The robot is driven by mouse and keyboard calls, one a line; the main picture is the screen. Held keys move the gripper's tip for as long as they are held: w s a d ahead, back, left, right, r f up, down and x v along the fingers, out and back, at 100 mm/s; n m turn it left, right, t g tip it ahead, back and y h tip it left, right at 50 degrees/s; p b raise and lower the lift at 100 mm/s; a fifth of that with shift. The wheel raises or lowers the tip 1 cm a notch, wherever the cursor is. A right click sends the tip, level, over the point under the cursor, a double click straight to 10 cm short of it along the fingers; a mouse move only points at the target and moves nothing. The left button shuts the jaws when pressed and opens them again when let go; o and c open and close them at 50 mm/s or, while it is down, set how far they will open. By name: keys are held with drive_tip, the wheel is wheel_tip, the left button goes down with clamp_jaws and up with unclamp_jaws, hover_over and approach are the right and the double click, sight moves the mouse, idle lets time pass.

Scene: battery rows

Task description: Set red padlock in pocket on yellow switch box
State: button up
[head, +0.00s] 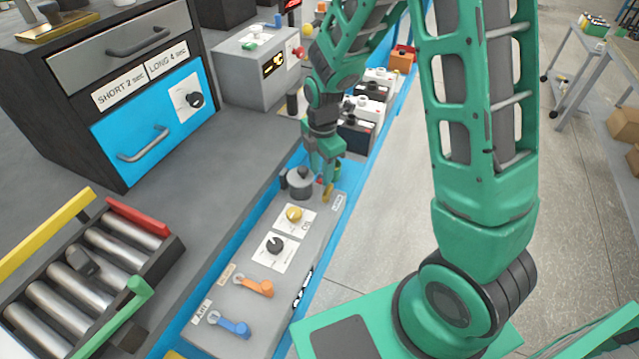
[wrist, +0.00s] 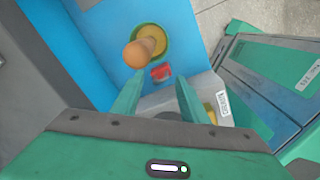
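A small red piece that looks like the red padlock (wrist: 161,72) lies on the blue surface in the wrist view, close to the edge of a grey switch panel. My gripper (wrist: 158,76) points down over it, its two green fingers apart on either side. I see no clear contact between fingers and red piece. In the head view my gripper (head: 325,183) is low at the far end of the grey switch panel (head: 245,285), and the red piece is mostly hidden there. I cannot pick out a yellow switch box or its pocket; only a yellow edge (head: 173,354) shows at the bottom.
The panel carries a dark round post (head: 299,183), a yellow knob (head: 294,213), a black knob (head: 275,246), and orange and blue levers. Batteries (head: 365,110) line the bench beyond. A roller tray (head: 95,265) sits left.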

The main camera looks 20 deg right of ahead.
clamp_jaws()
